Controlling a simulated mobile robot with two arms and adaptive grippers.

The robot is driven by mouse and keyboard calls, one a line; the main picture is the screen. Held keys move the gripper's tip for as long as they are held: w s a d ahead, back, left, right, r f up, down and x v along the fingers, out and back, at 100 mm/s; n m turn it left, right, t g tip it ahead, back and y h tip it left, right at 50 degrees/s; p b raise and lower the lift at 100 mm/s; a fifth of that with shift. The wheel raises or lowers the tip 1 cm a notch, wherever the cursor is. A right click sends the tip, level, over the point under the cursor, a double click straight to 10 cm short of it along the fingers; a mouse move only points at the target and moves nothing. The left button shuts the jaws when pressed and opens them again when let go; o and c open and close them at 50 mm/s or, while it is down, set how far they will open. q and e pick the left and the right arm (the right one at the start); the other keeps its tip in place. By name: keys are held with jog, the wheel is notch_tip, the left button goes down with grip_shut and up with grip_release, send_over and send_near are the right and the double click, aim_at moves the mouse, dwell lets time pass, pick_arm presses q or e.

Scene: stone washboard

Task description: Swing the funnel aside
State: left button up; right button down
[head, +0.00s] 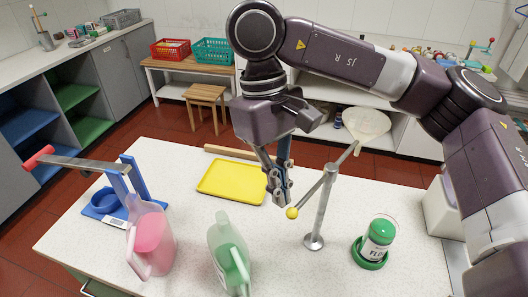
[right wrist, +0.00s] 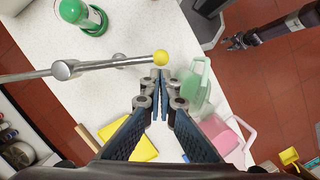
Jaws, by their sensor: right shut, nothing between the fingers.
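The funnel (head: 367,122) is a pale, wide cone at one end of a metal swing arm. The arm is carried by an upright post (head: 321,208) on the table and ends on the other side in a yellow ball (head: 292,213). My right gripper (head: 279,190) points down close to the ball, shut and empty. In the right wrist view the ball (right wrist: 160,58) sits just beyond the closed fingertips (right wrist: 160,82); I cannot tell whether they touch. The funnel is outside that view. My left gripper (right wrist: 235,42) shows small there, its jaws unclear.
A green jug (head: 228,255) and a pink jug (head: 151,240) stand at the front left. A yellow tray (head: 232,182) lies behind, with a blue stand (head: 104,205) at the left. Bare tabletop surrounds the post.

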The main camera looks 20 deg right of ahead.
aim_at(300, 213)
jog(key=s+n, duration=0.1)
jog(key=s+d+n, duration=0.1)
jog(key=shift+s+d, duration=0.25)
jog(key=shift+s, duration=0.1)
jog(key=shift+s+d+n+h, duration=0.3)
jog(key=shift+s+d+n, duration=0.2)
jog(key=shift+n, duration=0.2)
pick_arm(q)
jog(key=shift+w+a+r, duration=0.2)
jog(key=shift+w+r, duration=0.05)
pick_arm(e)
jog(key=shift+s+d, duration=0.35)
jog(key=shift+s, duration=0.1)
pick_arm(q)
jog(key=shift+s+d, duration=0.1)
jog(key=shift+s, duration=0.05)
